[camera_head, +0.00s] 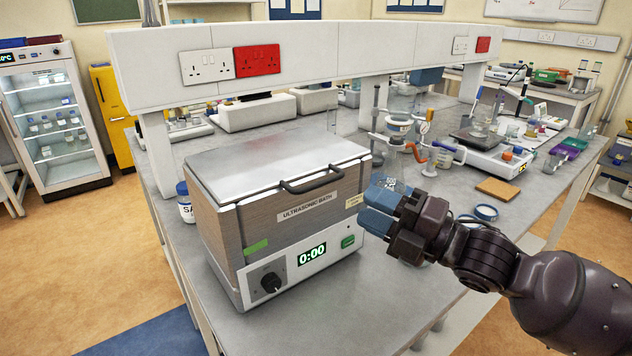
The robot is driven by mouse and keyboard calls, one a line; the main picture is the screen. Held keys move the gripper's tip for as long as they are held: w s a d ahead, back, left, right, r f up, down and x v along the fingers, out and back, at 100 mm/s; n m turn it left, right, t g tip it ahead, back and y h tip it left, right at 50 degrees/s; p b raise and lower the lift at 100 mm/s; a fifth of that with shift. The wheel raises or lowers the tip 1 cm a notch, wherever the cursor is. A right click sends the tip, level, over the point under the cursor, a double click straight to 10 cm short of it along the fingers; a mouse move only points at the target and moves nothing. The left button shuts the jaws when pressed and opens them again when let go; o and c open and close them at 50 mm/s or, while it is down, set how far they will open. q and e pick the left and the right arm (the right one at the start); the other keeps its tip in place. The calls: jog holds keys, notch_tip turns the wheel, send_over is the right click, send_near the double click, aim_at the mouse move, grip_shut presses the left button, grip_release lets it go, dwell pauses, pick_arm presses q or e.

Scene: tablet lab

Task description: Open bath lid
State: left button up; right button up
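The ultrasonic bath (290,237) is a steel box on the bench with a label, a dial and a green 0:00 display. Its flat metal lid (270,155) lies shut over the top. A dark bar handle (311,181) is fixed at the lid's front edge. My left gripper is not in view.
A raised white shelf with sockets (230,65) runs behind the bath. A white jar (185,203) stands at the bath's left.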

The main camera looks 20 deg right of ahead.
aim_at(320, 181)
jog(key=x, duration=0.9)
jog(key=shift+w+a, duration=0.2)
jog(key=shift+w, duration=0.05)
grip_shut()
